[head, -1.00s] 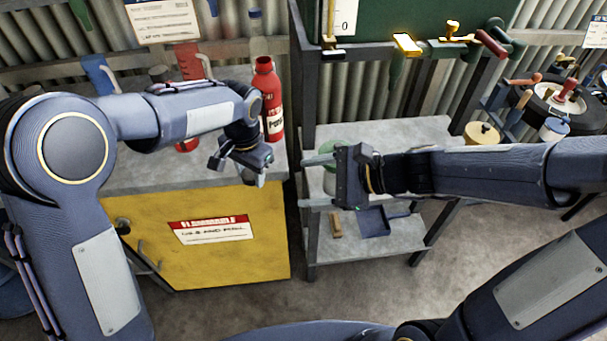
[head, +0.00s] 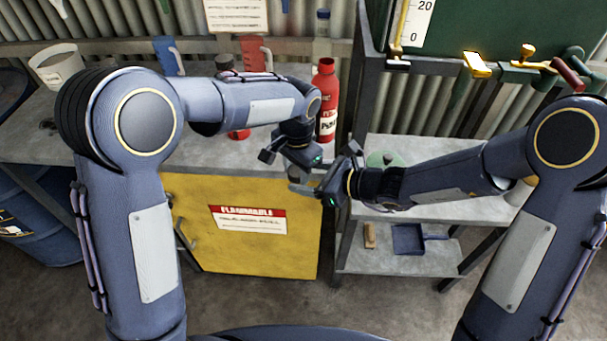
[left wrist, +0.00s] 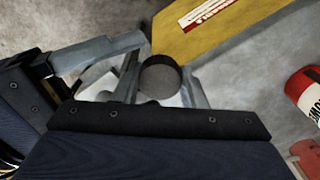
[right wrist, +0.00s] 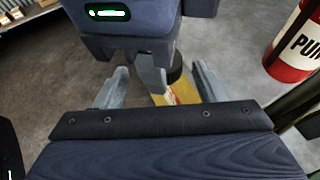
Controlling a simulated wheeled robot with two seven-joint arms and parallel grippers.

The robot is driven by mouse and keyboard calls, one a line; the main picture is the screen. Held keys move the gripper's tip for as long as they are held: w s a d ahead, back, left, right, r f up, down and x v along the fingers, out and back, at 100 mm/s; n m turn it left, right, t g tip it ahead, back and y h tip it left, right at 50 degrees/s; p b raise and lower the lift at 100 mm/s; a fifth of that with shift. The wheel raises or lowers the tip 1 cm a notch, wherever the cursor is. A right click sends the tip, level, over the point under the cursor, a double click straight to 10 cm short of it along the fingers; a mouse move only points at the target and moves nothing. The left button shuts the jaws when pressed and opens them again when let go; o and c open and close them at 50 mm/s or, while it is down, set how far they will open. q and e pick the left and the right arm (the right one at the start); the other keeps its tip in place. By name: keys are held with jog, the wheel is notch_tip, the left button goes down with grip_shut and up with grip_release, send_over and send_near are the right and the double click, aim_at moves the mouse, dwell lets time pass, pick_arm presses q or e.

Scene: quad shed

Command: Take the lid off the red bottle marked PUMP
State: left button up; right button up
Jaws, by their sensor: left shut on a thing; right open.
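The red bottle marked PUMP (head: 327,90) stands upright on the bench top, its mouth apparently uncovered. It also shows at the edge of the left wrist view (left wrist: 306,88) and right wrist view (right wrist: 292,45). My left gripper (head: 294,170) is in front of it, above the bench's front edge, shut on a small dark round cap (left wrist: 160,76). I cannot tell for sure that it is this bottle's lid. My right gripper (head: 314,178) is open close beside the left one, its fingers spread on either side of the cap (right wrist: 176,70); contact is unclear.
The bench holds a blue jug (head: 166,55), a red jug (head: 254,55), a low red thing (head: 239,134) and a white bucket (head: 54,66). A yellow cabinet (head: 250,255) is below. A grey shelf unit (head: 400,257) stands at right. Both grippers are very close together.

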jog(key=shift+x, duration=0.9)
jog(key=shift+s, duration=0.1)
jog(key=c, duration=1)
pick_arm(q)
jog(key=o, duration=1.2)
jog(key=shift+c, duration=0.2)
